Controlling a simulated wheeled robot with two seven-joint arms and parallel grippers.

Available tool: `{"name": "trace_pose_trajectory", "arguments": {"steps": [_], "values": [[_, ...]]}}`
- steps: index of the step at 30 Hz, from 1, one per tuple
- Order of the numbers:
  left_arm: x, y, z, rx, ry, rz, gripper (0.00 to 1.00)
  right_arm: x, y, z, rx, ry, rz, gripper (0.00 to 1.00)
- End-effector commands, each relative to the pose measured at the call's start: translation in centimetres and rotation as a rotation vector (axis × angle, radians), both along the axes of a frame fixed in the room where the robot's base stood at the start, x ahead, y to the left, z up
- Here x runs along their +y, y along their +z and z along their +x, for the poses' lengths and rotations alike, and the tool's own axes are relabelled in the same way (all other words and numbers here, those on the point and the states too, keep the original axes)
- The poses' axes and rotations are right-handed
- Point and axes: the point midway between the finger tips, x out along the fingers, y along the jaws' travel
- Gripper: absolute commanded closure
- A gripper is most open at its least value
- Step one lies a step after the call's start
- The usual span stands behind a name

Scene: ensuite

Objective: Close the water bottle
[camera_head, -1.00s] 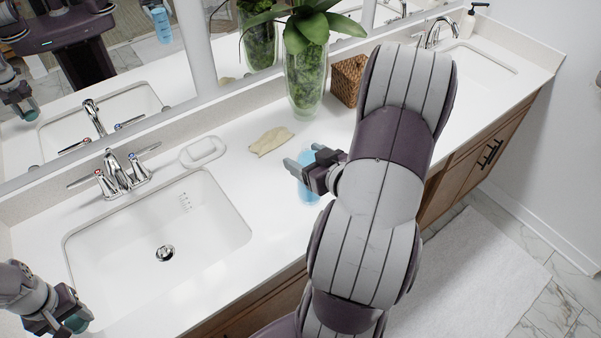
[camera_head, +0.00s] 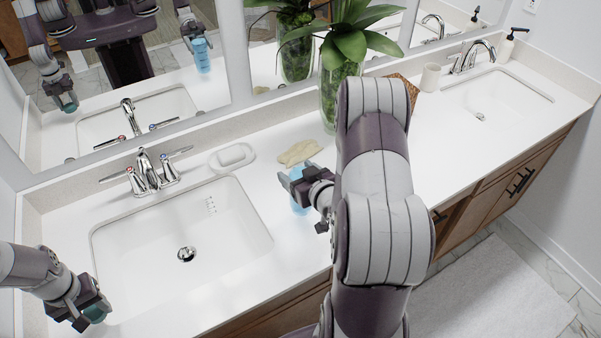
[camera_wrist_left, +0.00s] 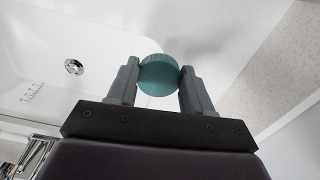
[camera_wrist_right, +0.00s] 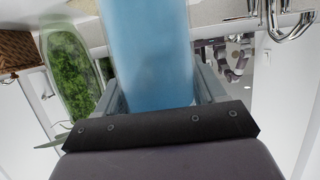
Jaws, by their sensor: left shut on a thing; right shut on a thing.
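The blue translucent water bottle (camera_head: 300,205) is upright over the counter, right of the near sink. My right gripper (camera_head: 297,186) is shut around its upper part, and the bottle (camera_wrist_right: 150,60) fills the middle of the right wrist view between the fingers. Whether its base touches the counter is hidden. The teal round cap (camera_head: 95,315) is apart from the bottle. My left gripper (camera_head: 88,308) is shut on it at the near left of the sink. In the left wrist view the cap (camera_wrist_left: 158,76) sits between both fingertips.
The near sink (camera_head: 180,225) with its faucet (camera_head: 150,172) lies between the grippers. The far sink (camera_head: 500,98) is at right.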

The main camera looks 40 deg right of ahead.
Motion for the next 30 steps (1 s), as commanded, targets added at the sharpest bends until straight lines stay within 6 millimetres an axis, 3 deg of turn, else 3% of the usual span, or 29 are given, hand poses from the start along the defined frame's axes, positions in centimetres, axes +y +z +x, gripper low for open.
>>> {"name": "trace_pose_trajectory", "arguments": {"steps": [12,25,26,28,30], "values": [[0.0,0.5,0.0,0.000,0.000,0.000,0.78,0.0,-3.8,0.0,-0.001,0.000,0.001,1.00],[0.0,0.1,0.0,0.000,0.000,0.000,0.78,0.0,-4.3,0.0,-0.002,0.000,-0.001,1.00],[0.0,0.2,0.0,0.000,0.000,0.000,0.78,0.0,-4.4,0.0,0.000,0.000,0.000,0.27],[0.0,0.2,0.0,0.000,0.000,0.000,0.78,0.0,-4.3,0.0,0.000,0.000,0.000,0.05],[0.0,0.2,0.0,0.000,0.000,0.000,0.78,0.0,-4.3,0.0,0.000,0.000,0.000,0.05]]}}
